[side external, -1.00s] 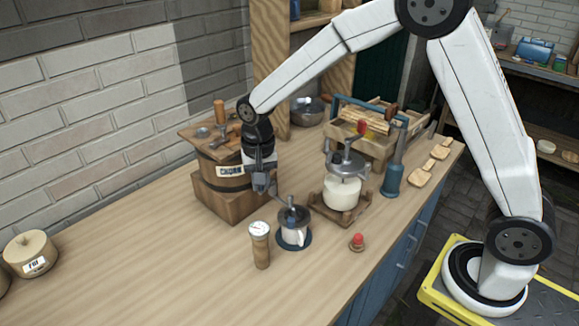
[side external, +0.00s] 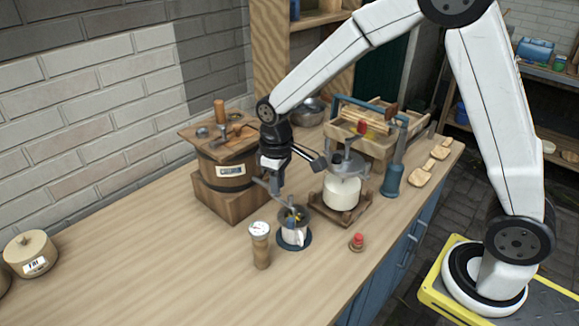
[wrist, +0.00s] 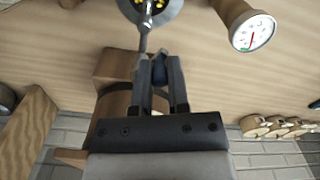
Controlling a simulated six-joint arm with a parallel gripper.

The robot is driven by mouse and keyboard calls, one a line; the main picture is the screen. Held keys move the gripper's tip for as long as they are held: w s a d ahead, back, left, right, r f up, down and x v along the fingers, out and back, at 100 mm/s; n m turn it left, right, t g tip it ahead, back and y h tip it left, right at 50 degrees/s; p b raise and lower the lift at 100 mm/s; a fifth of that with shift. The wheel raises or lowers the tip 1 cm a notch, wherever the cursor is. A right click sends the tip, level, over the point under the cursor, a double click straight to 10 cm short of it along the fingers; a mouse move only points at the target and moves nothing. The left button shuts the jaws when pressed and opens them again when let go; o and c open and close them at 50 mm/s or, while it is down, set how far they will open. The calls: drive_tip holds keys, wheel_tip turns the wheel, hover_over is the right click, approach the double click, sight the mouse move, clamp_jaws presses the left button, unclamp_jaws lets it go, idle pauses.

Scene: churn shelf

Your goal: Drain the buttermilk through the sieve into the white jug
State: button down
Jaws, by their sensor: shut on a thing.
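The white jug (side external: 297,237) stands on a dark blue round mat (side external: 293,246) near the counter's front. The sieve (side external: 292,211) sits at the jug's mouth, with yellow bits in it; whether it rests on the rim or hovers I cannot tell. It also shows at the top edge of the wrist view (wrist: 150,20). My gripper (side external: 272,187) is shut on the sieve's thin metal handle, behind and left of the jug. In the wrist view my fingers (wrist: 160,68) meet at the handle's end. Any liquid in the jug is hidden.
A wooden churn (side external: 222,172) stands close behind my gripper. A dial thermometer with a wooden body (side external: 260,246) is just left of the jug. A glass churn (side external: 343,188) stands to the right, and a small red-topped piece (side external: 357,241) in front. The left counter is mostly clear.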

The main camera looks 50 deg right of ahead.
sight(285, 202)
drive_tip(key=n, duration=0.1)
drive_tip(key=d+n, duration=0.1)
drive_tip(key=n, duration=0.2)
drive_tip(key=shift+s+d+n, duration=0.2)
drive_tip(key=shift+d+n, duration=0.15)
drive_tip(key=shift+n, duration=0.05)
drive_tip(key=c, duration=0.6)
unclamp_jaws()
drive_tip(key=shift+r, duration=0.15)
wheel_tip(285, 202, up, 8)
drive_tip(key=shift+f, duration=0.2)
idle(0.3)
drive_tip(key=s+d+f+m+t, duration=0.1)
drive_tip(key=s+f+m, duration=0.3)
drive_tip(key=s, duration=0.3)
drive_tip(key=s+d+f+m+t, duration=0.1)
drive_tip(key=s+d+f+m, duration=0.1)
drive_tip(key=s, duration=0.4)
drive_tip(key=shift+s+f+m+t, duration=0.35)
drive_tip(key=shift+f+m, duration=0.55)
drive_tip(key=shift+m, duration=0.3)
